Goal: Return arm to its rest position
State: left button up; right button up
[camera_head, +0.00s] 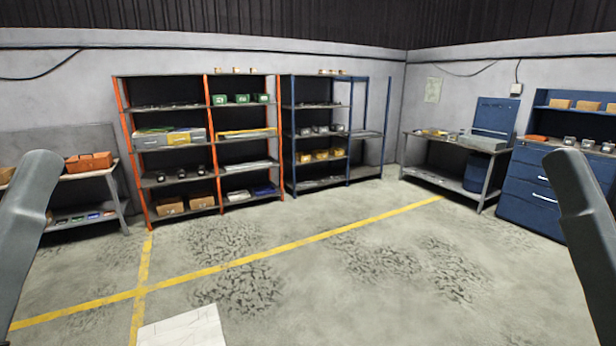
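One grey link of my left arm (30,215) stands at the left edge of the head view. One grey link of my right arm (582,210) stands at the right edge. Both links run down and out of the picture. Neither gripper shows, so I cannot see whether they hold anything. No galvanized brackets can be made out for certain at this distance.
Orange shelving (210,150) and blue shelving (290,140) stand along the back wall. A workbench (450,145) and a blue drawer cabinet (535,190) stand at right, a bench (115,190) at left. A white slab (185,330) lies at front. The concrete floor (340,280) is open.

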notch_tip(320, 180, up, 31)
jog(key=p, duration=2.9)
jog(key=shift+o, duration=0.7)
jog(key=shift+w+f, duration=0.1)
jog(key=shift+o, duration=1.4)
